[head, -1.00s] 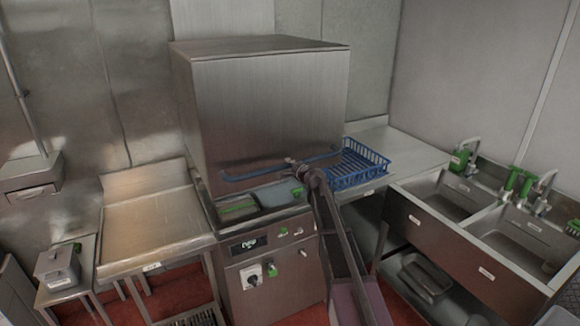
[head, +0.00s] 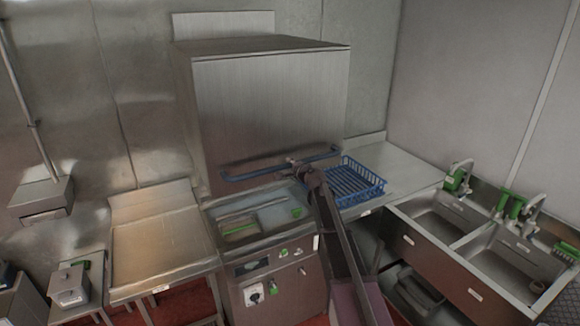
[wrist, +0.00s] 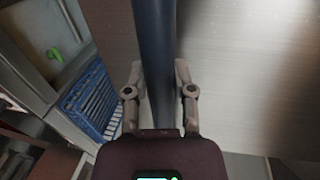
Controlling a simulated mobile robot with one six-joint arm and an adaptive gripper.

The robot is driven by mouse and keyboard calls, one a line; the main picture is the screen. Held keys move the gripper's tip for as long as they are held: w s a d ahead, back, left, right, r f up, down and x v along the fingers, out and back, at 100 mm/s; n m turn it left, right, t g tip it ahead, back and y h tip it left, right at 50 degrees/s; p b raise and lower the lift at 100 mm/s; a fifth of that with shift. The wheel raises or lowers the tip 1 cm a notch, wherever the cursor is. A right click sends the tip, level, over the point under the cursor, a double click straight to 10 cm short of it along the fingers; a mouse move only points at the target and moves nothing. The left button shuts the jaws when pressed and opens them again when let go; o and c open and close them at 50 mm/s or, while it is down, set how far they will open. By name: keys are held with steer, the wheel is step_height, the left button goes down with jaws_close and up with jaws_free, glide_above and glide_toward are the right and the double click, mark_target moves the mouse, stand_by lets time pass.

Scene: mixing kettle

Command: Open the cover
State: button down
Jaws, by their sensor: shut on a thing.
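The cover is a large steel box-shaped hood (head: 265,105) standing raised above the machine's basin (head: 255,218), with an open gap between them. A blue bar handle (head: 237,176) runs along the cover's lower front edge. My gripper (head: 293,163) is at the middle of this handle. In the wrist view the handle (wrist: 155,55) passes between the two fingers of my gripper (wrist: 159,80), which is shut on it. My gripper hides a short middle part of the handle in the head view.
A blue rack (head: 352,183) sits on the steel counter right of the machine. A double sink (head: 445,215) with taps is further right. A steel table (head: 160,240) stands left. The front panel (head: 272,285) is below the basin.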

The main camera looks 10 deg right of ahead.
mark_target(283, 152)
steer(key=shift+r+p, duration=1.9)
steer(key=shift+r, duration=0.55)
steer(key=shift+c, duration=2.2)
jaws_free()
steer(key=shift+a+f, duration=0.1)
steer(key=shift+f+b, duration=0.2)
steer(key=shift+b, duration=0.1)
step_height(283, 152, down, 30)
steer(key=b, duration=3)
steer(key=p+v, duration=0.3)
steer(key=v, duration=0.9)
steer(key=shift+r, duration=0.35)
steer(key=shift+s, duration=0.1)
